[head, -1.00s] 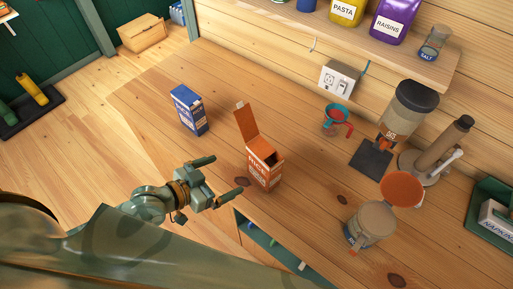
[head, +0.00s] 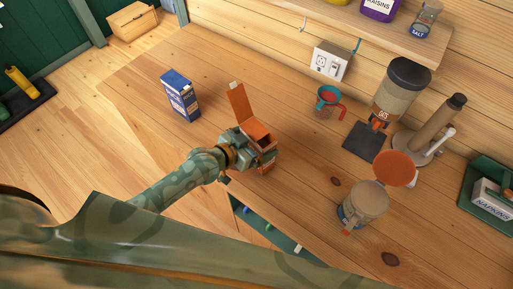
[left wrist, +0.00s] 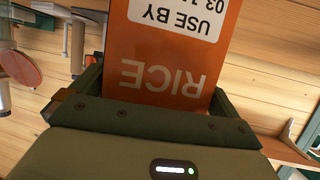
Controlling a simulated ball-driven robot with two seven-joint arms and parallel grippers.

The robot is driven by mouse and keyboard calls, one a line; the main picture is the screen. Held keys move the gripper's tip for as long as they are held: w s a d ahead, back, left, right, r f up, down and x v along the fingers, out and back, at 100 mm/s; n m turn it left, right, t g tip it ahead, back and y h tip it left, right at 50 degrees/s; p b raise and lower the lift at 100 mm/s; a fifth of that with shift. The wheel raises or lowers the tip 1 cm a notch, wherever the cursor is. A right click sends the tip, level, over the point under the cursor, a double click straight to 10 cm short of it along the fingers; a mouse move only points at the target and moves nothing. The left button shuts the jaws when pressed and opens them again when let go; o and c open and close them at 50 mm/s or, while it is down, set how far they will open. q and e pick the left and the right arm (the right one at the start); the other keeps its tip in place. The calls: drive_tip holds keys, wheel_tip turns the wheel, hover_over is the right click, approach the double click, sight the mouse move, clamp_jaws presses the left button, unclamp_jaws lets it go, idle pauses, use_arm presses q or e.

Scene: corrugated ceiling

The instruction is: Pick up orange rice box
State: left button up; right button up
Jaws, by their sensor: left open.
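The orange rice box (head: 241,104) stands upright on the wooden counter with its top flap raised. My left gripper (head: 257,143) is at the box and covers much of its front in the head view. In the left wrist view, the box's orange face with the word RICE (left wrist: 165,70) fills the space between the two fingers of my left gripper (left wrist: 155,95). The fingers are open, one on each side of the box. Whether they touch it is unclear. My right gripper is out of view.
A blue box (head: 180,96) stands to the left of the rice box. A measuring cup (head: 328,100), a dispenser (head: 401,88) and a lidded canister (head: 364,205) stand to the right. A shelf (head: 400,40) is above. The counter's front edge runs close to the box.

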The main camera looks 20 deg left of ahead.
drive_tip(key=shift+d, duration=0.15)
use_arm(q)
drive_tip(key=shift+s, duration=0.1)
drive_tip(key=c, duration=0.9)
drive_tip(key=shift+r, duration=0.1)
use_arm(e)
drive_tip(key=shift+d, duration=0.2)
use_arm(q)
drive_tip(key=shift+r, duration=0.1)
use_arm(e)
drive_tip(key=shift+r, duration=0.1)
